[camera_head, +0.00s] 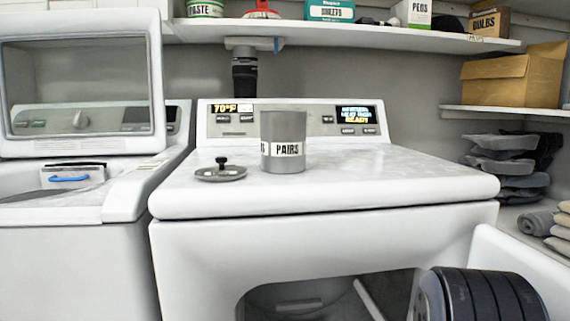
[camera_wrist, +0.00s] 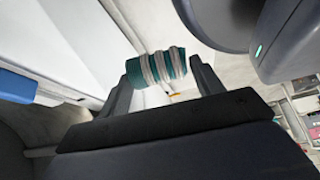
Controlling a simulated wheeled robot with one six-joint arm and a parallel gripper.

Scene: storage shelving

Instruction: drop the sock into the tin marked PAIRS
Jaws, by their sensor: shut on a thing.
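The grey tin (camera_head: 284,130) with a white PAIRS label stands upright on top of the right-hand white machine in the head view. A round grey lid (camera_head: 234,172) with a black knob lies beside it, to its left. The tin's inside is not visible. The sock (camera_wrist: 158,68), teal with pale grey stripes, is a rolled bundle in the wrist view. My gripper (camera_wrist: 164,72) is shut on it, with one dark finger at each end. The gripper and the sock do not show in the head view, so their distance from the tin cannot be told.
The dryer top (camera_head: 400,180) is clear around the tin and lid. A washer (camera_head: 75,130) with a raised lid is at left. A cardboard box (camera_head: 510,80) sits on the right shelf.

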